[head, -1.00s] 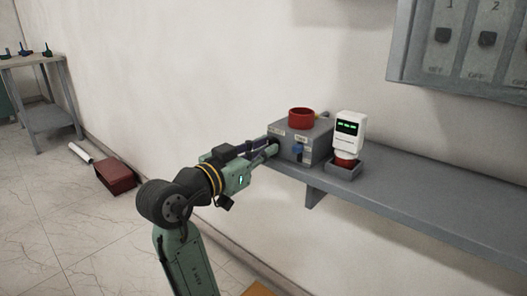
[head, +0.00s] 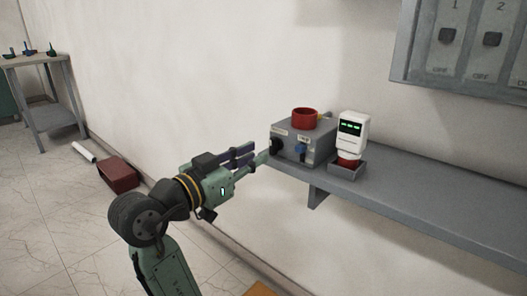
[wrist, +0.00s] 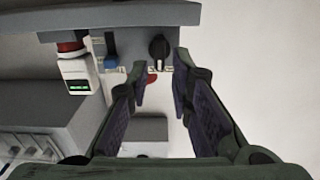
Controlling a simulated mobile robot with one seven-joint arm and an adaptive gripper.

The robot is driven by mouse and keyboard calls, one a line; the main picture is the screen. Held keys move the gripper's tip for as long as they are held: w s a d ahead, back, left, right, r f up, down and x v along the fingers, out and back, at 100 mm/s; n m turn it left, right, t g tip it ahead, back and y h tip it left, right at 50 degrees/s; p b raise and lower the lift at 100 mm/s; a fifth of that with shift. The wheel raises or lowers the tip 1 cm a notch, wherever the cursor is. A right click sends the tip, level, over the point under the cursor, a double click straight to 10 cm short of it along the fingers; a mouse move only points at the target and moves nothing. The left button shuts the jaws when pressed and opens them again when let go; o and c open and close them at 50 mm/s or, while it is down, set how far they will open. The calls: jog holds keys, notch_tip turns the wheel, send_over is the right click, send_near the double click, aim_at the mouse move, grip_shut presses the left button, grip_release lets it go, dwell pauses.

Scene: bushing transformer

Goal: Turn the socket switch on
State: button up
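A grey box (head: 313,148) with a red round socket (head: 304,118) on top sits on the grey shelf. Its front carries a black rotary knob (head: 278,146) at the left and a blue switch (head: 300,149) to the right, with labels too small to read. The wrist view also shows the black knob (wrist: 159,52) and the blue switch (wrist: 111,52). My gripper (head: 261,156) is just left of the box, apart from it. In the wrist view its fingers (wrist: 160,64) are spread and empty, with the black knob showing beyond the gap between them.
A grey switch panel (head: 465,50) hangs on the wall at upper right. The shelf (head: 440,205) is clear to the right. A red bin (head: 120,174) stands on the floor.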

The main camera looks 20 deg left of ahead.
jog(key=v, duration=0.7)
jog(key=shift+r, duration=0.1)
